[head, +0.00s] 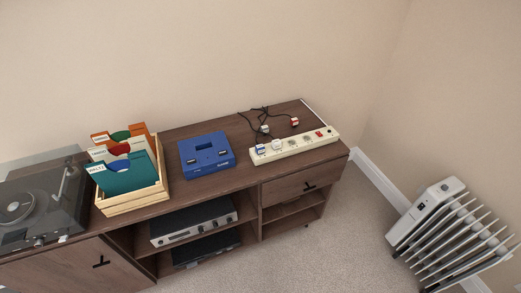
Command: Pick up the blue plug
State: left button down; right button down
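A small plug with a blue face (260,149) sits at the left end of the cream power strip (320,142), on the right part of the wooden sideboard. It appears to be seated in the strip. A white plug (277,144) sits beside it in the strip. Another white plug (265,129) and a red plug (294,122) lie behind the strip on the sideboard, among dark cables (254,119). Neither of my grippers shows in the head view.
A blue game console (222,165) lies left of the strip on the sideboard (181,191). Further left are a wooden record crate (133,201) and a turntable (35,208). A wall stands behind. A white radiator (440,204) stands on the floor at right.

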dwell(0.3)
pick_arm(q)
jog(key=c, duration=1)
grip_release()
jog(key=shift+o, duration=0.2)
